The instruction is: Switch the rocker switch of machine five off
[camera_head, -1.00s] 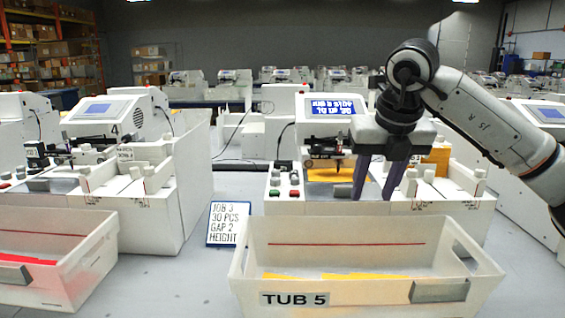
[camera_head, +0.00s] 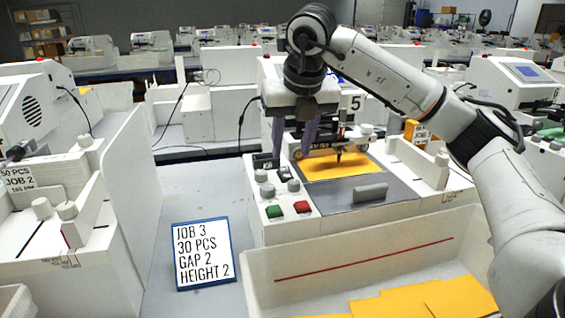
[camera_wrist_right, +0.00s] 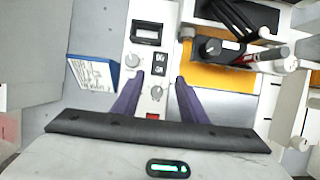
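Machine five (camera_head: 352,215) is the white machine at the centre right of the head view, marked "5". Its control panel (camera_head: 256,213) has grey knobs, a green button (camera_head: 274,211) and a red button (camera_head: 302,207). In the right wrist view, a black-framed rectangular part (camera_wrist_right: 147,33) sits on the panel, above small dark labelled tiles (camera_wrist_right: 160,62); I cannot tell its on/off position. My right gripper (camera_head: 292,154) is open and empty over the back of this panel. Its purple fingers stand apart in the right wrist view (camera_wrist_right: 160,78). My left gripper is out of view.
Orange sheets lie on the machine bed (camera_head: 345,165) under the pen. A white tub (camera_head: 365,262) with orange sheets stands in front. A "JOB 3" sign (camera_head: 203,255) stands on the grey table to the left. Another machine is at far left.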

